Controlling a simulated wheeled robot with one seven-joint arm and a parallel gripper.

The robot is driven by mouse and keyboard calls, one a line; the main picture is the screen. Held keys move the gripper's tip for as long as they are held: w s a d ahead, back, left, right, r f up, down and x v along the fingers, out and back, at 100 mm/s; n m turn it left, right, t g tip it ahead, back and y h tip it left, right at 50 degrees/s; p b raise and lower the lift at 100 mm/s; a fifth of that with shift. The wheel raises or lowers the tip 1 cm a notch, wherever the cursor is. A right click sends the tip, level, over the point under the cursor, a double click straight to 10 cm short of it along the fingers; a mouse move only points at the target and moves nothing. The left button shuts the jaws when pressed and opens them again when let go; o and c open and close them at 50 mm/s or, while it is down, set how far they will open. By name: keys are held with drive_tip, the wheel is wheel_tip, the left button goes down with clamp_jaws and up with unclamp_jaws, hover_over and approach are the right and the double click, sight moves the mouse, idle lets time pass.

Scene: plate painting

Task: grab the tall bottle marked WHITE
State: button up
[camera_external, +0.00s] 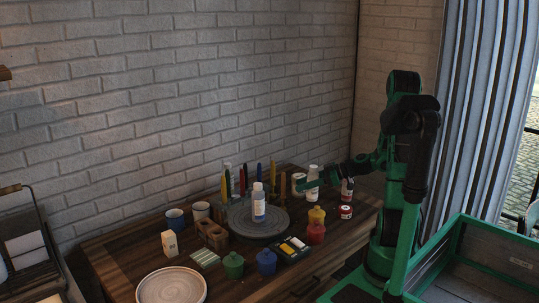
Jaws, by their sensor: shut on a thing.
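My gripper (308,184) is at the back right of the table, shut on a tall white bottle (313,171). The bottle looks upright, and the green gripper hides part of its middle. I cannot tell whether its base touches the table. Another tall white bottle (258,206) with a blue label stands on the round grey turntable (240,226). A white bottle (347,185) with a red label stands right of my gripper. The labels are too small to read, so I cannot tell which one says WHITE.
Colored upright tools (242,182) stand behind the turntable. A white jar (299,184) is left of the held bottle. Red (316,233), yellow, blue and green pots, a palette (291,248) and a pale plate (171,288) fill the front. The brick wall is close behind.

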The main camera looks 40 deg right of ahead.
drive_tip(key=s+a+r, duration=0.2)
drive_tip(key=a+r, duration=0.2)
drive_tip(key=a, duration=0.2)
drive_tip(key=shift+a+r, duration=0.15)
drive_tip(key=shift+a, duration=0.15)
